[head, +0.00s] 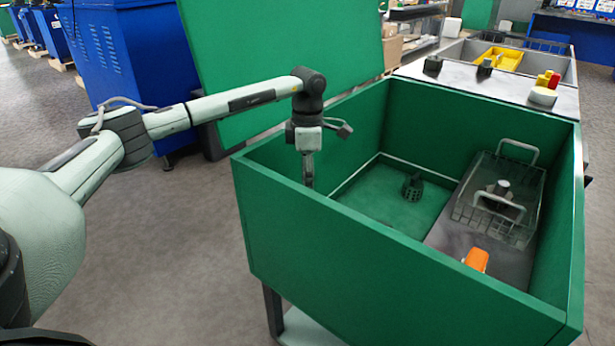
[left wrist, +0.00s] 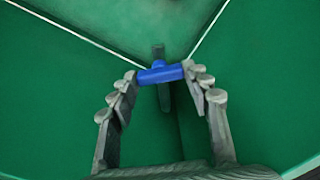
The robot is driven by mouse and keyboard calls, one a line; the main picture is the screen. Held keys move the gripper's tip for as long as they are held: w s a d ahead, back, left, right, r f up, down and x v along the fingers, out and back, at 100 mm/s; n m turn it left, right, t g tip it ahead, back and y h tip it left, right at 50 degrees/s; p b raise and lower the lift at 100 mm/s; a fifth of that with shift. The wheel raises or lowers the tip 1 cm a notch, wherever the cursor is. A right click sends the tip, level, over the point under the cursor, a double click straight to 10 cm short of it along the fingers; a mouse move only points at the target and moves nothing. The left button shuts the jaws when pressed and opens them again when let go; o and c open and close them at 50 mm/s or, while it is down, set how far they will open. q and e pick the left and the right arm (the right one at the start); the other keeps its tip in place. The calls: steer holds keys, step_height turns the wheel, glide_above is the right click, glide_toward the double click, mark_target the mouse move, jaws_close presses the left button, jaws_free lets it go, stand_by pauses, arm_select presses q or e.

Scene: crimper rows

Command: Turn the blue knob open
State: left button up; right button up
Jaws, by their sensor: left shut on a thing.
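The blue knob (left wrist: 160,73) is a short blue bar on a dark grey stem in the left wrist view. It lies crosswise between the fingertips of my left gripper (left wrist: 159,78), which is shut on it, with a finger at each end of the bar. In the head view my left gripper (head: 308,178) points down inside the green bin's left corner. Its fingertips and the knob are hidden there behind the near wall. My right gripper is in neither view.
The green bin (head: 370,258) has high walls around my left gripper. Inside are a dark mesh cup (head: 412,187), a wire basket (head: 520,215) and an orange object (head: 476,260) at the right. A metal counter (head: 515,87) with small items adjoins behind.

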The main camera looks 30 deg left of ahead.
arm_select(q)
steer(key=n+p, duration=0.1)
steer(key=n, duration=0.4)
steer(key=shift+r+n+p, duration=0.1)
steer(key=shift+n+p, duration=0.2)
steer(key=shift+p, duration=0.05)
steer(key=shift+n+p, duration=0.55)
steer(key=shift+n, duration=1.55)
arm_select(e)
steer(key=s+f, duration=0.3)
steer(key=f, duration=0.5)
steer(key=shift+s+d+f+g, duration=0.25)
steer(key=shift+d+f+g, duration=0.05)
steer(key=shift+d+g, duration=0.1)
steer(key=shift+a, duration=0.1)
arm_select(q)
steer(key=o, duration=1.2)
steer(key=shift+c, duration=0.2)
step_height(320, 180, up, 12)
